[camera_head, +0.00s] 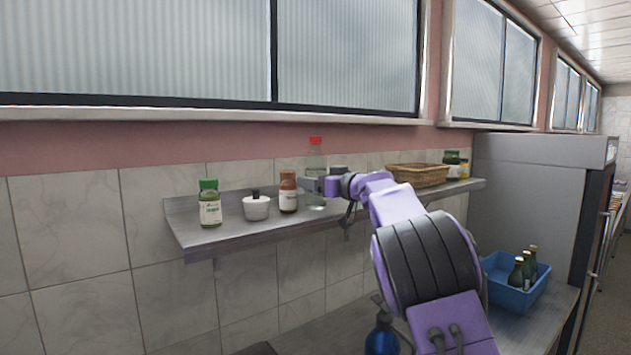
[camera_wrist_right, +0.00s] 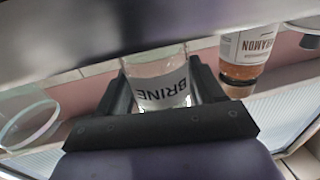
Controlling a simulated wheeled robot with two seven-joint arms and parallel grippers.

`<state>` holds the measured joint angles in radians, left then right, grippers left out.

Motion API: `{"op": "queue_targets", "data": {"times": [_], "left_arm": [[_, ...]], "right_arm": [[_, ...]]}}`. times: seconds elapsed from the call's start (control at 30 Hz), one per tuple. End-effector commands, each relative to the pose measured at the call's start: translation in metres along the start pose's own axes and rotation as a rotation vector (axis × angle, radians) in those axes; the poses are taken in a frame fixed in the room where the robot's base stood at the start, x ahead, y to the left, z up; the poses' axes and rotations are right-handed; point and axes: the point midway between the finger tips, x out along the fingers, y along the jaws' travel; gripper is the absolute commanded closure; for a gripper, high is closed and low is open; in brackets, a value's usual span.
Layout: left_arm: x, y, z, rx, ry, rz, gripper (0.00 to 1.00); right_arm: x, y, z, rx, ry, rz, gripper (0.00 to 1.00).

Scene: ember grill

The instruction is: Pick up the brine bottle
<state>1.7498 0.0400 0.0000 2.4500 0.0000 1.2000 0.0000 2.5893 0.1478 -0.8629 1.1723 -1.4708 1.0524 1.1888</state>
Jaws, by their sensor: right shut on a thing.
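The brine bottle (camera_head: 315,160) is clear with a red cap and stands upright at the shelf in the head view. In the right wrist view its label, reading BRINE (camera_wrist_right: 163,92), shows upside down between the dark fingers. My right gripper (camera_head: 313,185) reaches the bottle from the right and is shut on its body. The same gripper shows in the wrist view (camera_wrist_right: 163,100), with a finger on each side of the bottle. Whether the bottle's base touches the shelf is hard to tell. My left gripper is not in view.
On the metal shelf (camera_head: 230,238), a brown-capped bottle (camera_head: 288,192) stands close left of the brine bottle, then a white lidded pot (camera_head: 256,208) and a green-capped jar (camera_head: 209,203). A wicker basket (camera_head: 418,175) is to the right. A blue crate (camera_head: 515,295) with bottles sits below.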

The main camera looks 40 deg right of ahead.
Motion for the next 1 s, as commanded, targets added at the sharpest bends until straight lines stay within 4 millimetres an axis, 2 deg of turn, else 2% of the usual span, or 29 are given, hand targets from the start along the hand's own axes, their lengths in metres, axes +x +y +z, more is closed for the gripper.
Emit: {"op": "queue_targets", "data": {"times": [0.13, 0.23, 0.47, 0.6, 0.7, 0.83, 1.0], "left_arm": [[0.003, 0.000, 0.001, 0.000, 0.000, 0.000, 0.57], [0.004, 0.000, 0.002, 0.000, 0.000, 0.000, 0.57], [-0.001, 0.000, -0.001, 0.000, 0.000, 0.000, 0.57], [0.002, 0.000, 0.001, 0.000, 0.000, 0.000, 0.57], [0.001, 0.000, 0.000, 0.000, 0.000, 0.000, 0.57], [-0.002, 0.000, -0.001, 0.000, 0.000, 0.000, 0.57], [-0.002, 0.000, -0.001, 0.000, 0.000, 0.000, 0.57]], "right_arm": [[0.000, -0.001, -0.015, -0.004, 0.003, -0.001, 0.55], [-0.003, 0.002, -0.035, -0.005, 0.004, 0.001, 0.55], [-0.045, 0.032, -0.096, -0.004, 0.004, 0.003, 0.55], [-0.079, 0.057, -0.110, 0.000, 0.003, 0.003, 0.55], [-0.096, 0.069, -0.119, -0.001, 0.002, 0.002, 0.55], [-0.109, 0.078, -0.127, 0.000, 0.003, -0.001, 0.55], [-0.115, 0.082, -0.130, -0.001, 0.002, 0.000, 0.55]]}}
